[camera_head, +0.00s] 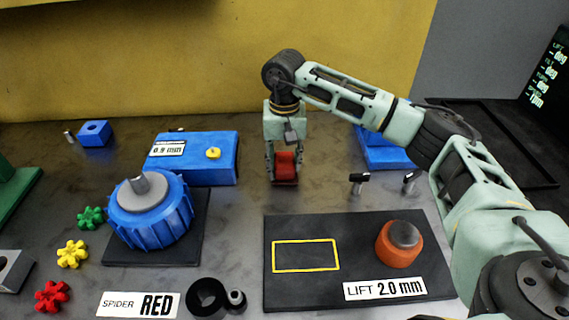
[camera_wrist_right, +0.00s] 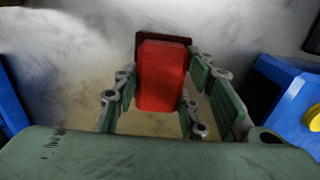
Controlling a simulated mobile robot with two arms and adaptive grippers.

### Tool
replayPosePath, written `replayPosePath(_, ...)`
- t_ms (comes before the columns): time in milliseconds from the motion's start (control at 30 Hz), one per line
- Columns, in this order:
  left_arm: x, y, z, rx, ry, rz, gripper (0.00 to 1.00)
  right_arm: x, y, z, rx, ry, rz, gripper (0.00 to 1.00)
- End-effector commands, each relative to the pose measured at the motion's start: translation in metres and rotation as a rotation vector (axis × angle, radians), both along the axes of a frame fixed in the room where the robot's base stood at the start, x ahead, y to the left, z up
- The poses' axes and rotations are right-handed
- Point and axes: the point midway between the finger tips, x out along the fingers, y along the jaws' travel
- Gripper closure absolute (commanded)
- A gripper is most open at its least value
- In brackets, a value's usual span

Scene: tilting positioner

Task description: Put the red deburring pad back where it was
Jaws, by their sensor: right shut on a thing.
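The red deburring pad (camera_head: 285,165) is a small red block with a dark base, at the back middle of the table in the head view. It also shows in the right wrist view (camera_wrist_right: 162,78). My right gripper (camera_head: 285,170) points down and is shut on the pad, with a finger on each side of it. I cannot tell whether the pad's base touches the table. A yellow outlined rectangle (camera_head: 306,256) on the black mat (camera_head: 350,222) is empty. My left gripper is not in view.
An orange knob (camera_head: 399,244) and a "LIFT 2.0 mm" label (camera_head: 385,288) are on the mat. A blue block (camera_head: 222,170) and a large blue ribbed part (camera_head: 150,215) stand to the left. Small black-handled items (camera_head: 358,183) are right of the gripper. A yellow wall (camera_head: 150,60) is behind.

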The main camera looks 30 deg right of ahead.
Motion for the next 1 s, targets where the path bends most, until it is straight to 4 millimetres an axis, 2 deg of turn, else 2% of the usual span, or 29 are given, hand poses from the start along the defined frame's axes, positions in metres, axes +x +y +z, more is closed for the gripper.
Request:
replayPosePath(233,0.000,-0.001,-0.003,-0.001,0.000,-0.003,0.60,0.000,0.000,-0.004,0.000,0.000,0.000,0.82)
replayPosePath(267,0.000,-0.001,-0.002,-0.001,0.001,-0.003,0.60,0.000,0.000,-0.002,0.000,0.000,0.000,0.59)
replayPosePath(467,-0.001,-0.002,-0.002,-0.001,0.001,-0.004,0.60,0.000,0.000,-0.002,0.000,0.001,0.000,0.43)
replayPosePath(767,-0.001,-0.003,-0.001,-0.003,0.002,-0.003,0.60,0.000,0.000,-0.001,0.000,0.001,0.000,0.43)
replayPosePath(867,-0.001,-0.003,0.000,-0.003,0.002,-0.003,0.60,0.000,0.000,0.005,0.000,-0.001,0.000,0.43)
replayPosePath(1000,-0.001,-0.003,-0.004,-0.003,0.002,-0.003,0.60,0.001,0.000,0.028,-0.001,-0.004,0.001,0.43)
